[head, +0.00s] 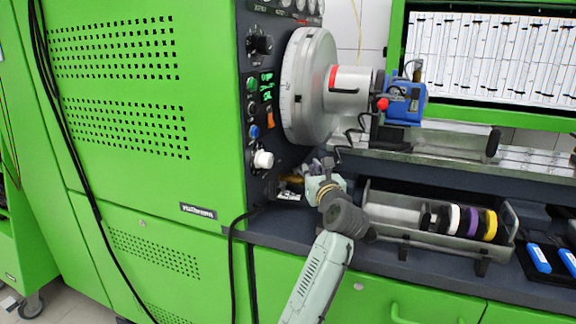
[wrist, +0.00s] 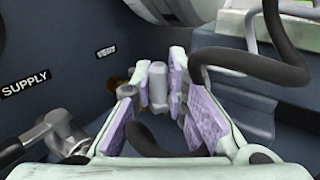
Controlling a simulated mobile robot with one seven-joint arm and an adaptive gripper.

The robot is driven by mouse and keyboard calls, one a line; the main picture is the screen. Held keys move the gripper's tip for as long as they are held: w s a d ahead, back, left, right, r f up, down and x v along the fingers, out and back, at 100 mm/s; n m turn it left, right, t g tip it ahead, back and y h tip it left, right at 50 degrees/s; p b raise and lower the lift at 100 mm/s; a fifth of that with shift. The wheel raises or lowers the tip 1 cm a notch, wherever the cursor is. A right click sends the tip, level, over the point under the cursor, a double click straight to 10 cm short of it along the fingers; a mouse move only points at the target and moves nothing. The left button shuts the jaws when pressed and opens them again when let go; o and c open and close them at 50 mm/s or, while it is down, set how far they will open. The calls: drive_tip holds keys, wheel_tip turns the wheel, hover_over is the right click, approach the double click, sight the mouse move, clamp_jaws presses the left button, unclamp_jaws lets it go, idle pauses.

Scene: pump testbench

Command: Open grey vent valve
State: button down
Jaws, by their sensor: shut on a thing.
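The grey vent valve shows in the wrist view as an upright grey handle (wrist: 158,84) between my fingertips, with a brass-coloured part beside it at the dark panel. A small label, too blurred to read surely, sits above it. My gripper (wrist: 160,92) is shut on this handle, its purple pads on either side. In the head view my gripper (head: 318,182) is at the lower part of the dark panel, below the large grey disc, and hides most of the valve. How far the handle is turned I cannot tell.
A metallic valve (wrist: 58,134) stands left of my gripper below the SUPPLY label (wrist: 25,82). A dark hose (wrist: 275,65) passes close on the right. A metal tray (head: 440,236) with coloured rings lies to the right.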

drive_tip(key=shift+w+n+y, duration=0.1)
drive_tip(key=shift+n+y, duration=0.2)
drive_tip(key=shift+y, duration=0.1)
drive_tip(key=c, duration=1.6)
unclamp_jaws()
drive_tip(key=shift+d, duration=0.1)
drive_tip(key=s, duration=0.4)
drive_tip(key=s+d, duration=0.1)
drive_tip(key=s, duration=0.3)
drive_tip(key=s+d, duration=0.1)
drive_tip(key=s, duration=0.2)
drive_tip(key=shift+s+d, duration=0.1)
drive_tip(key=shift+s, duration=0.3)
